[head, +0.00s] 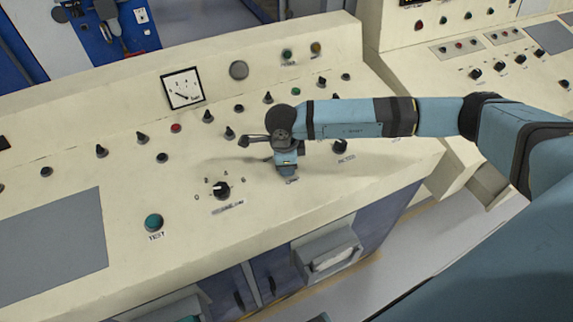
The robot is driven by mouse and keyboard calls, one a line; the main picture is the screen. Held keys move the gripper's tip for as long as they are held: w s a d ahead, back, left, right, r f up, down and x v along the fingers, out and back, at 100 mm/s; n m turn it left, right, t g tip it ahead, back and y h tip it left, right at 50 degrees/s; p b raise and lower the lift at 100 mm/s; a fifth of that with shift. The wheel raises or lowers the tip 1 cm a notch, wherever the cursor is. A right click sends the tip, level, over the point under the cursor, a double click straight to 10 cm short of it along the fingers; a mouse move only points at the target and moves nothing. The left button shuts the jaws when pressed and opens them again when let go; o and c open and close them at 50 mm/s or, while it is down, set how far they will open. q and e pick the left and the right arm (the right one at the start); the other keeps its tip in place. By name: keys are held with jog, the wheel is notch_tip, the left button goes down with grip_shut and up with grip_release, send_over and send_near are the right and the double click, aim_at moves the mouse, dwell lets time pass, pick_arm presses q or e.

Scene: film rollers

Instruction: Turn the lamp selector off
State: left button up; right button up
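A black rotary selector knob (222,190) sits on the cream sloping panel, with several small position marks in an arc around it. A light mark shows on the knob's upper left side. The label under it is too blurred to read, so I cannot confirm that it is the lamp selector. My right gripper (258,148) hangs over the panel, up and to the right of this knob and apart from it. I cannot tell how far its dark fingers are apart, and I see nothing held.
Another black knob (340,147) stands right of my gripper. A teal button (153,222) is at the lower left of the selector. Several small knobs line the panel behind, below a square meter (183,88). The panel around the selector is clear.

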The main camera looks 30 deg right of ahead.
dwell(0.5)
jog(key=o, duration=0.9)
jog(key=r, duration=0.4)
jog(key=a+r+b, duration=0.1)
jog(key=r, duration=0.4)
jog(key=s+r, duration=0.1)
jog(key=r, duration=0.3)
jog(key=shift+a+r, duration=0.15)
jog(key=shift+r, duration=0.25)
jog(key=shift+a, duration=0.1)
